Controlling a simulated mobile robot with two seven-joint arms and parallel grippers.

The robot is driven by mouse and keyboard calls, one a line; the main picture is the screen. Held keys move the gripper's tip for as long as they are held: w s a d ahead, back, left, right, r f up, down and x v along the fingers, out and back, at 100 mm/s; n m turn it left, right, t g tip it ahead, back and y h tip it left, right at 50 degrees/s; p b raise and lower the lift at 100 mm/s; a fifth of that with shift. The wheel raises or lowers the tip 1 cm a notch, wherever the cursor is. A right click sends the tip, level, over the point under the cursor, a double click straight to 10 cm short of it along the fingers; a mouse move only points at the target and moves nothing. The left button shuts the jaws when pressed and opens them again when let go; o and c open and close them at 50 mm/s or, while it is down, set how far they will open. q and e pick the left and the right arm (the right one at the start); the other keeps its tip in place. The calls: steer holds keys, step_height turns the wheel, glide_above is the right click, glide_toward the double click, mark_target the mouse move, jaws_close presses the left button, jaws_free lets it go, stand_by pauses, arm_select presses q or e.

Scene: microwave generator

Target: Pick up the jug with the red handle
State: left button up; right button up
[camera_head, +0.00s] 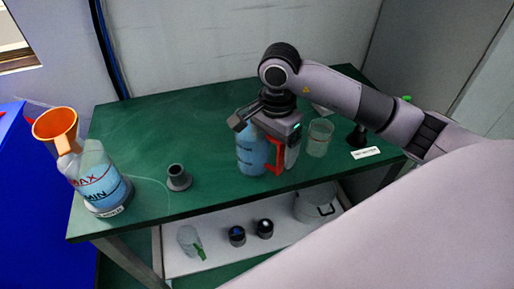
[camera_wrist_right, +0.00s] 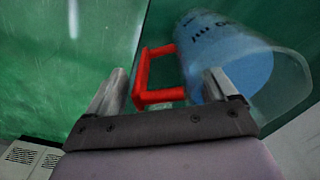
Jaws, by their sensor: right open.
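The jug (camera_head: 252,155) is clear with blue liquid and stands on the green table (camera_head: 205,115). Its red handle (camera_head: 276,161) faces right in the head view. In the right wrist view the jug (camera_wrist_right: 235,55) fills the upper right, with the red handle (camera_wrist_right: 142,80) on its left. My right gripper (camera_head: 281,136) is over the handle side of the jug, pointing down. In the wrist view the right gripper (camera_wrist_right: 165,88) is open, with the handle between its two fingers; the right finger overlaps the jug's wall. I cannot tell whether they touch. My left gripper is not in view.
A clear beaker (camera_head: 319,138) stands just right of the jug. A grey cup-like part (camera_head: 178,178) and a bottle (camera_head: 100,183) with an orange funnel (camera_head: 56,125) stand left. A lower shelf (camera_head: 215,262) holds a pot and small items. The table's back left is clear.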

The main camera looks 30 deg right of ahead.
jaws_close()
steer(key=shift+w+r, duration=0.1)
steer(key=shift+r, duration=0.1)
stand_by(0.3)
